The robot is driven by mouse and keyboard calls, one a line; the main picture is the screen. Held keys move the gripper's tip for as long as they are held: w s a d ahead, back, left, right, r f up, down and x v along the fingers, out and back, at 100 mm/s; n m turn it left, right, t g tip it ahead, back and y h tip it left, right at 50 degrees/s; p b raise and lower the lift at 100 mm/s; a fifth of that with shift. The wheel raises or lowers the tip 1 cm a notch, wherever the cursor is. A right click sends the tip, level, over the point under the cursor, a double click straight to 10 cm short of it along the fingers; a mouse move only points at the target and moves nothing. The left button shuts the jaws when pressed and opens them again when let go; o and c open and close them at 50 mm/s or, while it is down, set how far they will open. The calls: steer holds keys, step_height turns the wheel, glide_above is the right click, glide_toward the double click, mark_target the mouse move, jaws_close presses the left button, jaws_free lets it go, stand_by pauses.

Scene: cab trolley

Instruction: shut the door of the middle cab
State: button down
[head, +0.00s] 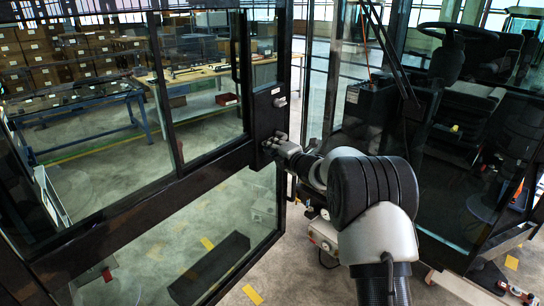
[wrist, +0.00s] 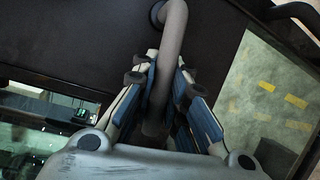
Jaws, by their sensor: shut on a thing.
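The cab door (head: 205,174), a black frame with large glass panes, stands swung open across the left of the head view. The cab (head: 425,125) is at the right, its doorway open, with a seat and steering wheel inside. My gripper (head: 272,146) is at the door's edge, on its dark panel. In the wrist view my gripper (wrist: 155,90) is shut on a grey bar handle (wrist: 174,35) fixed to the dark door panel (wrist: 70,40). The bar runs between the blue-padded fingers. In the head view the handle is mostly hidden by my gripper.
Grey floor with yellow marks lies below and behind the door. A dark block (head: 210,268) shows through the lower glass. Behind stand a blue-framed bench (head: 80,105), a wooden-topped table (head: 205,72) and stacked boxes (head: 60,55). Floor shows between door and cab.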

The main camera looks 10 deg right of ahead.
mark_target(250, 139)
steer(key=shift+n+b, duration=0.4)
steer(key=shift+b, duration=0.55)
steer(key=shift+r, duration=0.15)
steer(key=w+a+p, duration=0.1)
steer(key=w+a, duration=0.5)
steer(key=shift+w+a+p, duration=0.25)
steer(key=shift+w+p, duration=0.1)
steer(key=c, duration=1.6)
jaws_free()
steer(key=shift+a+f, duration=0.1)
steer(key=shift+f, duration=0.2)
steer(key=shift+s, duration=0.15)
